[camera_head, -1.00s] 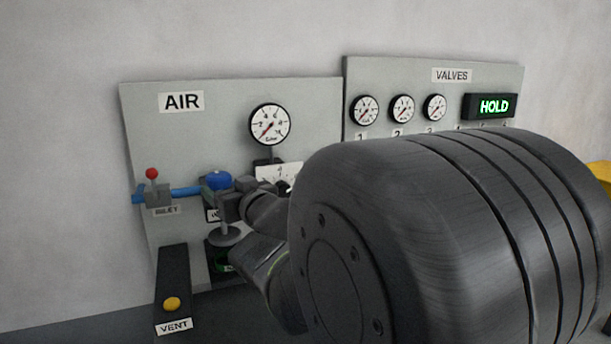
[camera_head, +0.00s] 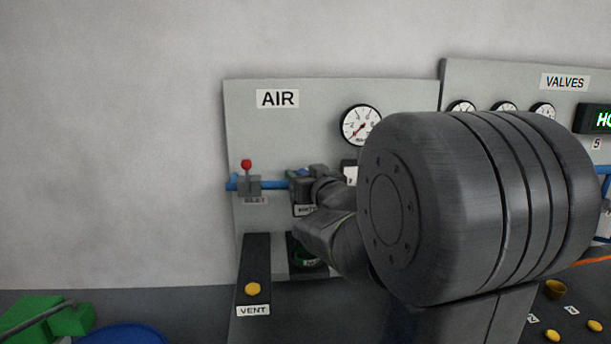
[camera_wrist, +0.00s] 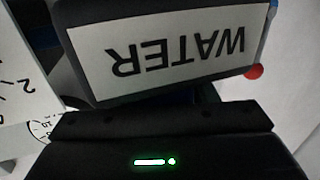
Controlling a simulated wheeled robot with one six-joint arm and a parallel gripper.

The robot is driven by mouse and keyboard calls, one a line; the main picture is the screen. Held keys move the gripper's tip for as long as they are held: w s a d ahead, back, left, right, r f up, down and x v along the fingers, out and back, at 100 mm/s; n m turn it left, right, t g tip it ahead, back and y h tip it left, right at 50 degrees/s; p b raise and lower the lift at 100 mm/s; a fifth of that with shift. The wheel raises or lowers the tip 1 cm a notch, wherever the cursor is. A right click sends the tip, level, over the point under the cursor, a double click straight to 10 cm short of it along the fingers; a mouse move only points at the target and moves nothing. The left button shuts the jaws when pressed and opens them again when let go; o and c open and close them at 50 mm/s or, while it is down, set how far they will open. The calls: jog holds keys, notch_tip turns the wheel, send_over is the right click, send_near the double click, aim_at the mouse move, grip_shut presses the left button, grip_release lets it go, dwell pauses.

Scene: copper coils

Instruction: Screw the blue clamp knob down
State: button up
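The blue clamp knob is mostly hidden in the head view. Only a thin blue sliver (camera_head: 298,172) shows behind my gripper (camera_head: 312,183), on the AIR panel above a partly covered label. My gripper is up at the knob, and my thick dark arm fills the middle of the view. In the wrist view, a dark block with an upside-down WATER label (camera_wrist: 180,50) is close in front of my gripper's body with its green light. The fingertips do not show clearly, so I cannot tell whether they touch the knob.
The AIR panel (camera_head: 250,130) carries a gauge (camera_head: 360,125) and a red-tipped inlet lever (camera_head: 247,165) on a blue pipe. A VENT box with a yellow button (camera_head: 253,289) stands below. The VALVES panel (camera_head: 460,80) is at right. Green blocks (camera_head: 72,320) lie at lower left.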

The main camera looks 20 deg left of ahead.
jog(key=c, duration=0.4)
jog(key=b, duration=0.3)
jog(key=shift+f+m+t+h, duration=0.25)
jog(key=shift+m+t+h, duration=0.05)
jog(key=shift+t, duration=0.1)
jog(key=shift+b, duration=0.65)
jog(key=shift+w+r+m+t+h, duration=0.1)
jog(key=shift+r+m+t+h, duration=0.2)
jog(key=shift+r+h, duration=0.15)
jog(key=shift+d+p, duration=0.1)
jog(key=shift+p, duration=0.25)
jog(key=shift+f, duration=0.15)
jog(key=o, duration=1)
jog(key=shift+c, duration=0.2)
